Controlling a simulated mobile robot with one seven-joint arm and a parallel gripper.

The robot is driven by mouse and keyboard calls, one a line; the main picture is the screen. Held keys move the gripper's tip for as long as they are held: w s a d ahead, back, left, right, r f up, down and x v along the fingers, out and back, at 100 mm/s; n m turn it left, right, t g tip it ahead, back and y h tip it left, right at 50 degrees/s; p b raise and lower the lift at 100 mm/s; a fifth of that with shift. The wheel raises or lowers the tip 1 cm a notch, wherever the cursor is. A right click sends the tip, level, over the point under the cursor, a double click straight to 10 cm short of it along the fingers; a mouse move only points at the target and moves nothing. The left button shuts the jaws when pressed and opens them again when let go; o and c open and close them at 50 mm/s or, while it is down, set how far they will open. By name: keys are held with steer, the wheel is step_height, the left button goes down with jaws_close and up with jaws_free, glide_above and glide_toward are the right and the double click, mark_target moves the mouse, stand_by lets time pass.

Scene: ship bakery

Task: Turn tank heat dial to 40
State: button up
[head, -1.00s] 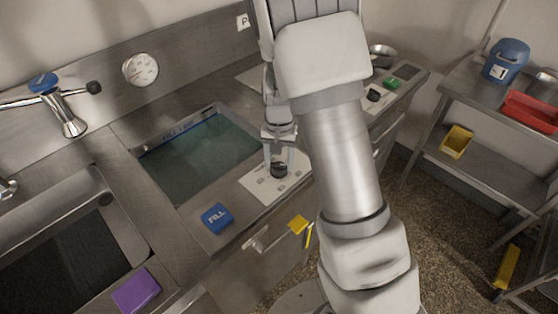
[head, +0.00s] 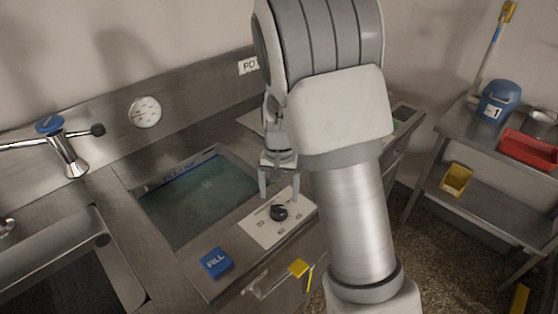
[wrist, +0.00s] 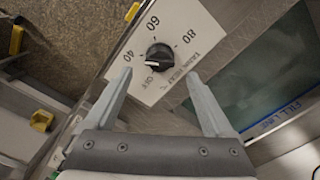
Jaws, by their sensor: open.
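The tank heat dial (head: 279,212) is a black knob on a white plate (head: 262,230) beside the water tank (head: 195,200). The wrist view shows the dial (wrist: 159,57) with marks OFF, 40, 60 and 80 around it. A pale pointer mark on the knob faces left, close to the 40 mark, perhaps slightly to its OFF side. My gripper (head: 279,188) is open and empty just above the dial, apart from it. In the wrist view my gripper (wrist: 159,74) has one finger on each side below the knob.
A blue FILL button (head: 216,262) lies on the counter left of the dial plate. A tap (head: 65,150) and a round gauge (head: 145,112) are at the back left. A shelf rack (head: 480,195) stands at right.

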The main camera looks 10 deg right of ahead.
mark_target(279, 207)
step_height(279, 207, up, 12)
steer(key=shift+r, duration=0.25)
stand_by(0.4)
steer(key=s+r+n+t, duration=0.2)
steer(key=s+r, duration=0.2)
steer(key=s, duration=0.7)
steer(key=s+d+r+n+t, duration=0.1)
steer(key=s+r+n+t, duration=0.1)
steer(key=s, duration=0.8)
step_height(279, 207, up, 3)
steer(key=shift+s+f+n+t, duration=0.1)
steer(key=shift+s+n+t, duration=0.25)
steer(key=shift+t, duration=0.45)
